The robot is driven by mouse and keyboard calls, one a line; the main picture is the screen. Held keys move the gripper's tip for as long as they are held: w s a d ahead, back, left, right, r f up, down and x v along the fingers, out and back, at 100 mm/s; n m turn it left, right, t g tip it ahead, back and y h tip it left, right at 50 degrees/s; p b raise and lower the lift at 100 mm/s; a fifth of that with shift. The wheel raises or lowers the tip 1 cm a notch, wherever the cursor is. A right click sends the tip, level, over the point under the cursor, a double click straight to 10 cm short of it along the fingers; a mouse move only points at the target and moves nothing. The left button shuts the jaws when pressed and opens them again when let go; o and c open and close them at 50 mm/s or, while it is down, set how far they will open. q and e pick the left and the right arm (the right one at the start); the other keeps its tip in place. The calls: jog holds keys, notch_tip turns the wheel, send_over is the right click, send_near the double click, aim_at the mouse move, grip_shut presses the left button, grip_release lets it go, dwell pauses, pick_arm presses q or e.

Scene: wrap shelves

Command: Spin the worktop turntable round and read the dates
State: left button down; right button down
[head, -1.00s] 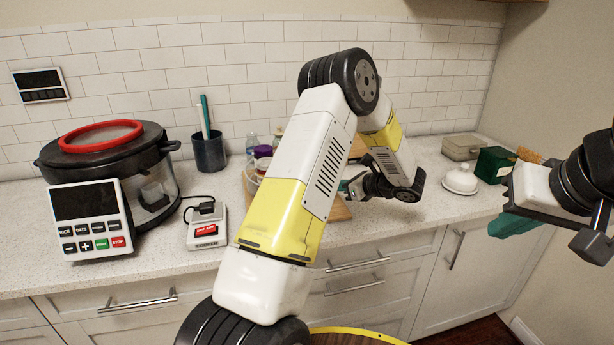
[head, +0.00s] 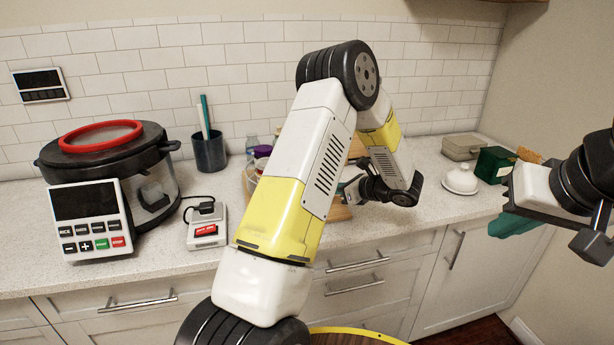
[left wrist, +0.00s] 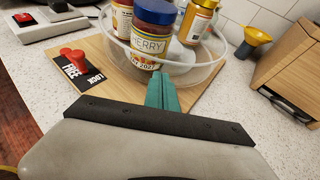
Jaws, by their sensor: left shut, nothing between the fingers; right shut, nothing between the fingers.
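The clear round turntable (left wrist: 207,72) stands on a wooden board, holding several jars and bottles. In the left wrist view, a jar with a dark blue lid (left wrist: 152,38) faces me; its label reads CHERRY, with a date ending in 2027 whose start is unclear. Other labels are cut off or turned away. My left gripper (left wrist: 162,92) is shut and empty, its teal fingertips close to the near rim; I cannot tell if they touch. In the head view my left arm hides most of the turntable (head: 248,182). My right gripper (head: 514,223) is shut and empty at the right, away from the turntable.
A wooden board (left wrist: 200,98) carries a card with a red piece (left wrist: 73,58). A wooden box (left wrist: 290,70) and yellow funnel (left wrist: 257,35) stand to the right. A cooker (head: 105,165) and a dark cup (head: 209,152) are left; a white covered dish (head: 460,179) is right.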

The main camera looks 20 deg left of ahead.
pick_arm(q)
jog(key=shift+s+a, duration=0.6)
jog(key=shift+s, duration=0.25)
jog(key=shift+d, duration=0.15)
jog(key=shift+s+d, duration=0.45)
jog(key=shift+d, duration=0.25)
jog(key=shift+s+d, duration=0.45)
jog(key=shift+d, duration=0.2)
jog(key=v, duration=0.7)
jog(key=shift+d, duration=0.35)
jog(key=shift+s+r, duration=0.1)
